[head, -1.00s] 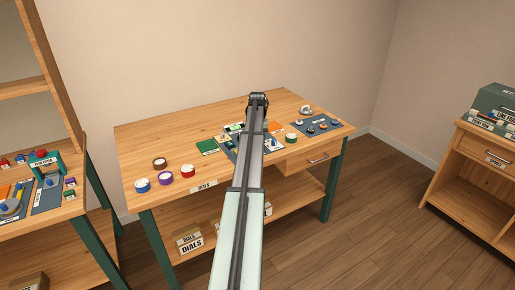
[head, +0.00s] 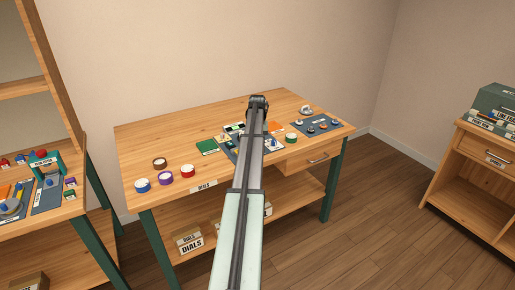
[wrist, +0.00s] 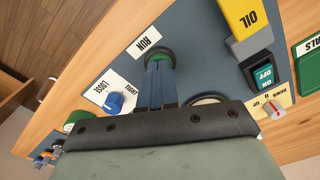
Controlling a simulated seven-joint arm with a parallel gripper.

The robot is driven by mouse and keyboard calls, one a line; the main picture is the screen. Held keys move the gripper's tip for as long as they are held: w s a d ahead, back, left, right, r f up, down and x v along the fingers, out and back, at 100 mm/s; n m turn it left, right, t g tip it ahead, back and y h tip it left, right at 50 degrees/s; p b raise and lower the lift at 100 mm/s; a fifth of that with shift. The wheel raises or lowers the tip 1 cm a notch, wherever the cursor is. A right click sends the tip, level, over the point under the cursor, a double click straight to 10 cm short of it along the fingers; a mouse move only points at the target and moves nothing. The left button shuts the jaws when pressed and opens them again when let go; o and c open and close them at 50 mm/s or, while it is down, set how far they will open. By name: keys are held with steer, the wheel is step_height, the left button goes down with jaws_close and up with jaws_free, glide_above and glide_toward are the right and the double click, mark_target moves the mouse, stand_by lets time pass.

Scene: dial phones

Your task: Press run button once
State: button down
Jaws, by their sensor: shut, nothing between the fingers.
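In the wrist view, the run button (wrist: 161,54) is a round green-topped button in a dark ring, beside a white RUN label (wrist: 148,42) on a blue-grey panel (wrist: 196,42). My gripper (wrist: 158,64) is shut and empty, its blue-grey fingers side by side. The fingertips overlap the button in the picture and hide part of it. I cannot tell whether they touch it or how far it is pressed. In the head view my arm covers the middle of the panel, and the button and fingertips cannot be made out.
Close by are a blue knob (wrist: 114,102) with a LOOSE/TIGHT label, a yellow OIL block (wrist: 243,18), an ON/OFF switch (wrist: 261,70) and a red-marked dial (wrist: 273,109). Tape rolls (head: 166,178) stand at the table's left. A green block (head: 207,147) lies beside the panel.

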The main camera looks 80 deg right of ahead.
steer(key=shift+r, duration=0.15)
step_height(320, 180, up, 13)
stand_by(1.4)
stand_by(0.6)
